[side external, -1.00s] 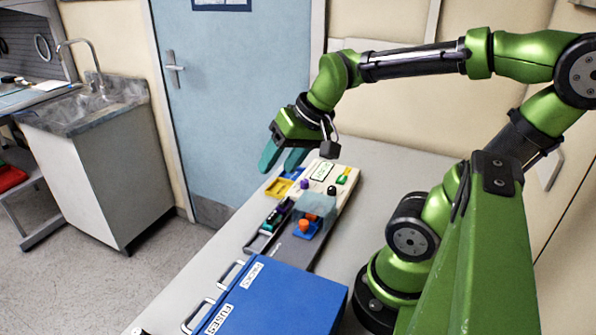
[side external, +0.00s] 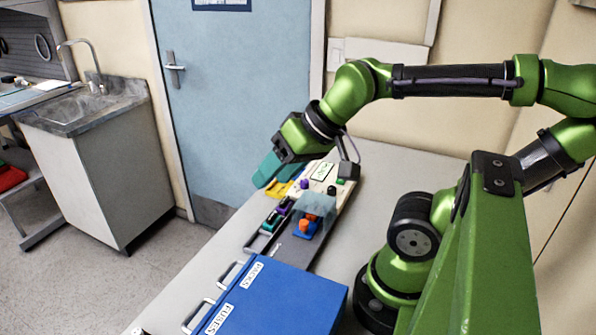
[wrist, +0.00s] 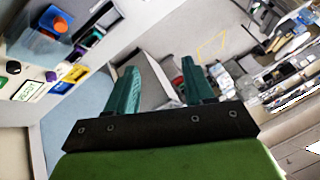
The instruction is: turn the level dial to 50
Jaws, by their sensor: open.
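A cream pump panel (side external: 345,187) lies on the table, with a small display (side external: 322,171), a purple knob (side external: 304,184) and a black knob (side external: 331,190). In the wrist view the display (wrist: 28,90), purple knob (wrist: 51,76) and black knob (wrist: 13,67) show at the left edge. I cannot tell which knob is the level dial, and the display reading is too small to read. My gripper (side external: 265,172) is open and empty, above and to the left of the panel, its teal fingers apart (wrist: 160,65). It touches nothing.
A clear cover (side external: 316,207) stands over an orange knob (side external: 305,226) on a blue base. A yellow tray (side external: 279,188) and a dark rack with coloured items (side external: 275,220) sit on the left. A blue FUSES case (side external: 275,298) fills the front. Table behind the panel is clear.

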